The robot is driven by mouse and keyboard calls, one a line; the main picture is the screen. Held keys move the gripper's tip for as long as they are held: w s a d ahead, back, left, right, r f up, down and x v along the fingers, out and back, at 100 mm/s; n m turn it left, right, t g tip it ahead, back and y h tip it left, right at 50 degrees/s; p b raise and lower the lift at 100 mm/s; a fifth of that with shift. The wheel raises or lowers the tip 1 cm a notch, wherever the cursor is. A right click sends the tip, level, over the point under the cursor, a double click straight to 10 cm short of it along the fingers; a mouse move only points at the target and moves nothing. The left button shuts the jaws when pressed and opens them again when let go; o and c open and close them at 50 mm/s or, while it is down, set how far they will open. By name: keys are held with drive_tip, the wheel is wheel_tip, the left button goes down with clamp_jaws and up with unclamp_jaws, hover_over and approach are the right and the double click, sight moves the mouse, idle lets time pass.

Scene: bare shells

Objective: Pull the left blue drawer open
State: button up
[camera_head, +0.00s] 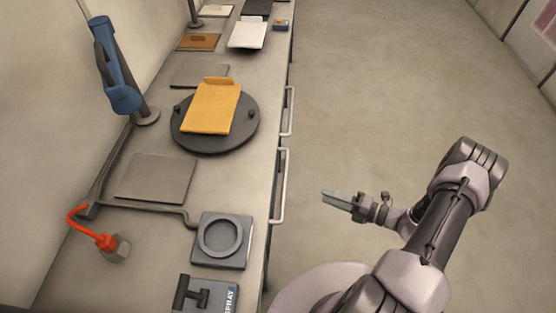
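Two pale bar handles stand out from the front side of a long grey counter (262,130). The nearer handle (281,187) is lower in the view and the farther handle (289,110) is above it. The drawer fronts are seen almost edge-on; no blue front can be made out, and I cannot tell which is the left blue drawer. My gripper (328,195) is right of the nearer handle, apart from it, over the floor, with its fingers pointing left. The fingers overlap in this view, so their opening is unclear. Nothing is seen in them.
The floor (390,80) right of the counter is clear.

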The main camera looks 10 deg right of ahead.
sight(285, 182)
drive_tip(key=b+x, duration=0.1)
drive_tip(key=x, duration=0.7)
drive_tip(key=b+x, duration=0.1)
drive_tip(key=x, duration=0.7)
drive_tip(key=shift+a, duration=0.4)
drive_tip(key=shift+c, duration=0.3)
clamp_jaws()
drive_tip(key=shift+b, duration=0.3)
